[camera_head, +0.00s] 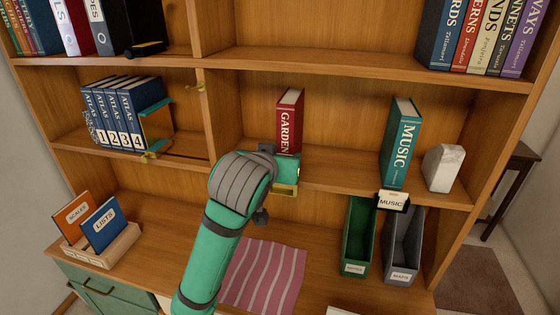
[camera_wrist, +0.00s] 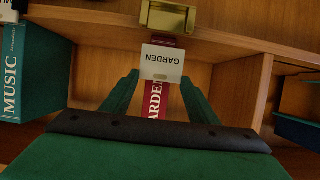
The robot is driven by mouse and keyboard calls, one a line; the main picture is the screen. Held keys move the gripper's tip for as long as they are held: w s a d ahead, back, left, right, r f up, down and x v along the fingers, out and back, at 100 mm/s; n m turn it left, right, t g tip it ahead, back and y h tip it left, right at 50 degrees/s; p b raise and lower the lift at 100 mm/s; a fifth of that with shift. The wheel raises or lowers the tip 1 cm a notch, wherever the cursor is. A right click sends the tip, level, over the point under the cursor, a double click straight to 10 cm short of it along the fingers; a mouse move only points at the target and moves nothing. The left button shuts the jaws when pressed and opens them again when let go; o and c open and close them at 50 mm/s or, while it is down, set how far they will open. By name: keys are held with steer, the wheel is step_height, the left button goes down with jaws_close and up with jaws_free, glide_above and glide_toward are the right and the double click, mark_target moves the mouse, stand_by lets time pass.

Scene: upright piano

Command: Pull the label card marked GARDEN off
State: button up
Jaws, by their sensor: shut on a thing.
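The white label card marked GARDEN (camera_wrist: 162,62) shows upside down in the wrist view, between the green fingertips of my gripper (camera_wrist: 160,80). My gripper is shut on it. A small gap shows between the card and the brass holder (camera_wrist: 168,16) on the shelf edge. The red GARDEN book (camera_head: 289,122) stands upright on the middle shelf behind the card; it also shows in the wrist view (camera_wrist: 155,106). In the head view, my gripper (camera_head: 286,166) is just above the brass holder (camera_head: 285,189), and the card cannot be made out.
The teal MUSIC book (camera_head: 401,145) stands to the right, with a MUSIC card (camera_head: 391,201) on the shelf edge below it. A white stone block (camera_head: 443,168) is beside it. Green (camera_head: 358,238) and grey (camera_head: 401,247) file boxes stand below. An upright divider (camera_head: 207,120) is to the left.

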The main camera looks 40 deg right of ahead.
steer(key=shift+s+d+r, duration=0.1)
steer(key=shift+r, duration=1.65)
steer(key=shift+w+r, duration=0.2)
steer(key=shift+r, duration=1.2)
steer(key=shift+s+d+r, duration=0.1)
steer(key=shift+s+r, duration=0.05)
steer(key=shift+r, duration=0.5)
steer(key=shift+a, duration=0.2)
